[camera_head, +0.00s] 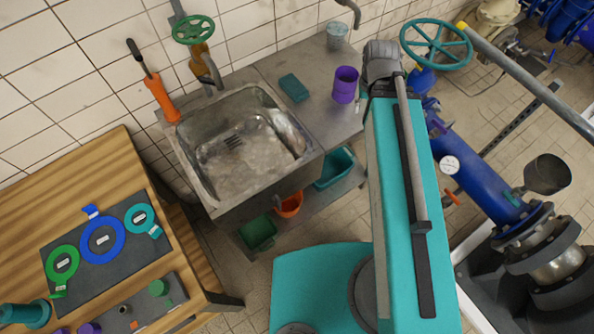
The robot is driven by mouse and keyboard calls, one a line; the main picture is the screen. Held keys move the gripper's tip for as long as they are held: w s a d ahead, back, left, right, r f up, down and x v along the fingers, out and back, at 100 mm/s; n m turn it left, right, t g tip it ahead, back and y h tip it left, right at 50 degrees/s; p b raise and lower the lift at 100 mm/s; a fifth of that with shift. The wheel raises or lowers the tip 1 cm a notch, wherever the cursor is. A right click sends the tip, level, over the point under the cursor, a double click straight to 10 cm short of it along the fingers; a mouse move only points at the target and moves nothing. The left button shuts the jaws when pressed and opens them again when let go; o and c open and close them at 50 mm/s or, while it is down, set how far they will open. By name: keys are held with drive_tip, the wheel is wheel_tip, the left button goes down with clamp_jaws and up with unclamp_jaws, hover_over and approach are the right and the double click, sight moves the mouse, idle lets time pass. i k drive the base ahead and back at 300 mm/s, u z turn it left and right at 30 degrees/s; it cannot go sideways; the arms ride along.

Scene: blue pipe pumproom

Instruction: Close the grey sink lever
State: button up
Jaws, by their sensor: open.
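The metal sink (240,145) is set in a steel counter against the tiled wall, and its basin looks empty. A grey tap (211,72) stands at the sink's back edge. A separate grey lever cannot be made out clearly on it, so I cannot tell its position. Behind the tap, a green handwheel (194,30) sits on a yellowish valve body on a grey pipe. My gripper cannot be made out; my turquoise column and grey arm parts stand right of the sink.
An orange tool with a black handle (161,96) stands left of the tap. A teal sponge (294,87), purple cup (345,84) and clear bucket (336,36) are on the counter. A wooden table (95,172) is left. Blue pipework (475,172) is right.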

sight(276, 199)
drive_tip(key=u, duration=0.05)
drive_tip(key=k, duration=1.05)
drive_tip(key=u, duration=0.6)
drive_tip(key=i, duration=1)
drive_tip(key=u, duration=0.05)
